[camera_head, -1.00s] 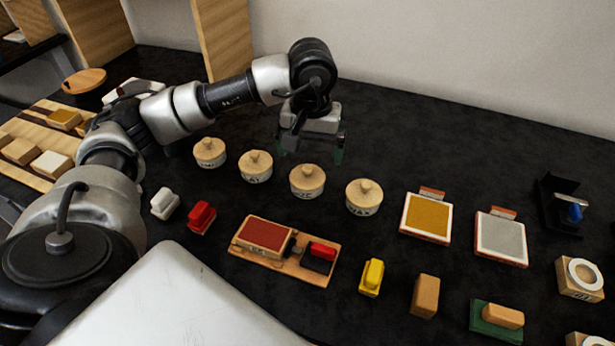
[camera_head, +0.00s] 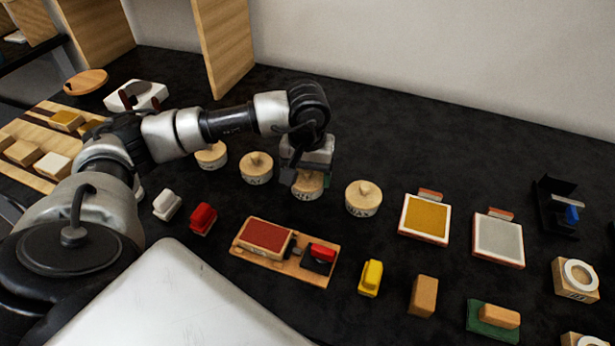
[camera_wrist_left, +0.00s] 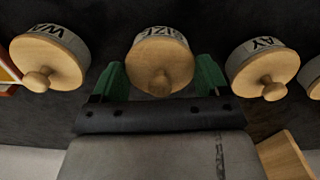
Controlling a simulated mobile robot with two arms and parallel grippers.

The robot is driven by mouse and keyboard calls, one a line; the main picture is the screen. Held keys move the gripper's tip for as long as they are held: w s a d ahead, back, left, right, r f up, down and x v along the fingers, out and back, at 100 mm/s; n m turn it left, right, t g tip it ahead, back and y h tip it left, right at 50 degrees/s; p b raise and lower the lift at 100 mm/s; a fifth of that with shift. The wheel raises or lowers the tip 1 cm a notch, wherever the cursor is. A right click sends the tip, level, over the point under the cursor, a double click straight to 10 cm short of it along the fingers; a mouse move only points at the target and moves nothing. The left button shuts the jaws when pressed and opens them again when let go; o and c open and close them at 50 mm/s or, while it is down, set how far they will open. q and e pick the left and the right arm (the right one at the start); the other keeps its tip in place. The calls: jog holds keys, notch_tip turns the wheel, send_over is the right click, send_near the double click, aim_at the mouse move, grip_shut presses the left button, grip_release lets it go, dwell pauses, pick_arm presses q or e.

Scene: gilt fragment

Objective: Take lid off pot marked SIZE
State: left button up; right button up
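The pot marked SIZE (camera_wrist_left: 176,34) shows in the left wrist view, with its round wooden lid (camera_wrist_left: 160,56) on it. In the head view the lid (camera_head: 311,183) is partly hidden by my left gripper (camera_head: 306,172), which is right over it. In the left wrist view the left gripper (camera_wrist_left: 161,82) is open, its green fingers on either side of the lid's knob. My right gripper is not in view.
Lidded pots stand on both sides: the WAX pot (camera_head: 363,198) to the right, another pot (camera_head: 256,168) to the left. A stamp tray (camera_head: 247,256), yellow block (camera_head: 371,278) and framed pads (camera_head: 425,216) lie nearer or to the right. The dark counter behind is clear.

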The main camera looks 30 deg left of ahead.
pick_arm(q)
jog(key=c, duration=0.4)
jog(key=shift+o, duration=0.2)
jog(key=shift+r, duration=0.1)
